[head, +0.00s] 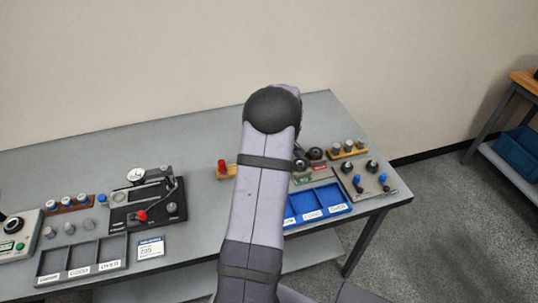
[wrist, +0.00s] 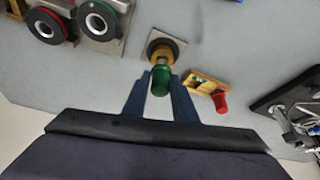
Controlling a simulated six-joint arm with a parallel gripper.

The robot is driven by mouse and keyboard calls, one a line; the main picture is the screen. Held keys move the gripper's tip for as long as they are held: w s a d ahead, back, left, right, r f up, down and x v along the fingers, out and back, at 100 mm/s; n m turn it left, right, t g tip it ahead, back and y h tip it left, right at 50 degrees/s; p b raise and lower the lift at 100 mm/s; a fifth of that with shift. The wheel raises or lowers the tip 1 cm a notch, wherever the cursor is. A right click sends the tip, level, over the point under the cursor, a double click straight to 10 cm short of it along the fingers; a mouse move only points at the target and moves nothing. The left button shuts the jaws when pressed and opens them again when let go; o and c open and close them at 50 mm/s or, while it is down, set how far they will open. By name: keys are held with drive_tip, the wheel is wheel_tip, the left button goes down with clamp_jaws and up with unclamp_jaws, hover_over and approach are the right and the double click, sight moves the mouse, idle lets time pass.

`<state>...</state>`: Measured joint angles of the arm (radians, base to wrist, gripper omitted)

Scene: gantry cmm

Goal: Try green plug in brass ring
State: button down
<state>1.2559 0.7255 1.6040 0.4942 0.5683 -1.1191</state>
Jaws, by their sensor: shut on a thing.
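The green plug (wrist: 160,82) is between the two fingers of my gripper (wrist: 160,77) in the wrist view, and the gripper is shut on it. The plug's end overlaps the near edge of the ring in the picture. I cannot tell whether the end is inside the bore or just above it. In the head view my arm hides the plug, the ring and the gripper.
A yellow block (wrist: 205,82) with a red-handled piece (wrist: 221,102) lies close to the right finger. Red-rimmed (wrist: 45,25) and green-rimmed (wrist: 103,18) ring gauges stand at upper left. A blue tray (head: 318,204) and a dark fixture (head: 148,203) flank my arm.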

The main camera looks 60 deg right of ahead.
drive_tip(key=shift+f+b, duration=1.1)
drive_tip(key=shift+b, duration=0.05)
idle(1.1)
drive_tip(key=shift+r, duration=0.2)
idle(0.8)
drive_tip(key=shift+r+p, duration=1.7)
drive_tip(key=shift+r, duration=1.35)
drive_tip(key=shift+w, duration=0.1)
